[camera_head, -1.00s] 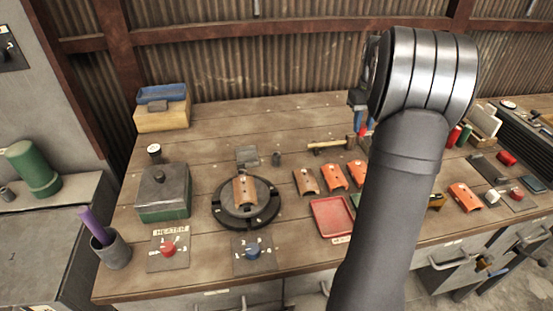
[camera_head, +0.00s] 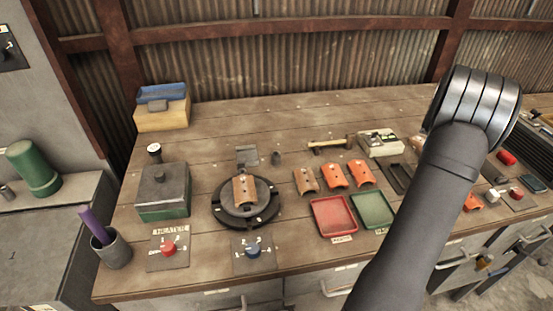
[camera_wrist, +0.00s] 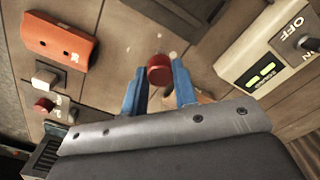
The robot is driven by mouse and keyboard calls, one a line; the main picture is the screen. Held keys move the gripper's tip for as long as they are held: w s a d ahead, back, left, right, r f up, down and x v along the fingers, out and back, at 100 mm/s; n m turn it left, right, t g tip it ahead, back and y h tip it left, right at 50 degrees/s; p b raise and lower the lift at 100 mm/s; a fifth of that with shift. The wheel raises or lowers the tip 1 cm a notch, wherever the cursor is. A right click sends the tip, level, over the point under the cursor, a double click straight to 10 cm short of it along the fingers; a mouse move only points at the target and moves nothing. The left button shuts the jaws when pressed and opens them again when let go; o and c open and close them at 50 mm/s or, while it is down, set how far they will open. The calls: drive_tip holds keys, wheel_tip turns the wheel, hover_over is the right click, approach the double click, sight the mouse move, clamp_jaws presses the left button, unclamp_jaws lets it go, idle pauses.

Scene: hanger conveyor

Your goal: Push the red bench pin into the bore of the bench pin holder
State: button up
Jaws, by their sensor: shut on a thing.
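In the wrist view the blue fingers of my gripper (camera_wrist: 158,88) are shut on the red bench pin (camera_wrist: 160,69). Its round red end shows between the fingertips, above the wooden bench; its lower part is hidden. In the head view my arm covers the gripper and the pin. I cannot make out the bench pin holder or its bore in either view; the arm or the gripper body may hide it.
In the wrist view a switch box (camera_wrist: 268,52) is right and an orange curved plate (camera_wrist: 60,40) left, above a white knob (camera_wrist: 45,77) and a red knob (camera_wrist: 43,105). In the head view, red (camera_head: 333,217) and green (camera_head: 372,210) trays lie left of my arm.

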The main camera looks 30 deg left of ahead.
idle(0.3)
drive_tip(key=s+a+r+n, duration=0.2)
drive_tip(key=s+a, duration=0.3)
drive_tip(key=a, duration=0.6)
drive_tip(key=s+a+r+n, duration=0.3)
drive_tip(key=s+a, duration=0.2)
drive_tip(key=a, duration=0.7)
drive_tip(key=s+a+r+n, duration=0.2)
drive_tip(key=s+a, duration=0.3)
drive_tip(key=a, duration=0.6)
drive_tip(key=s+a+r+n, duration=0.2)
drive_tip(key=s+a+n, duration=0.1)
drive_tip(key=s+a, duration=0.55)
drive_tip(key=shift+d+f, duration=0.25)
drive_tip(key=shift+f, duration=0.95)
drive_tip(key=shift+d+f, duration=0.2)
drive_tip(key=shift+f, duration=0.95)
drive_tip(key=shift+f, duration=2.45)
drive_tip(key=o, duration=0.7)
drive_tip(key=shift+o, duration=0.3)
drive_tip(key=o, duration=0.5)
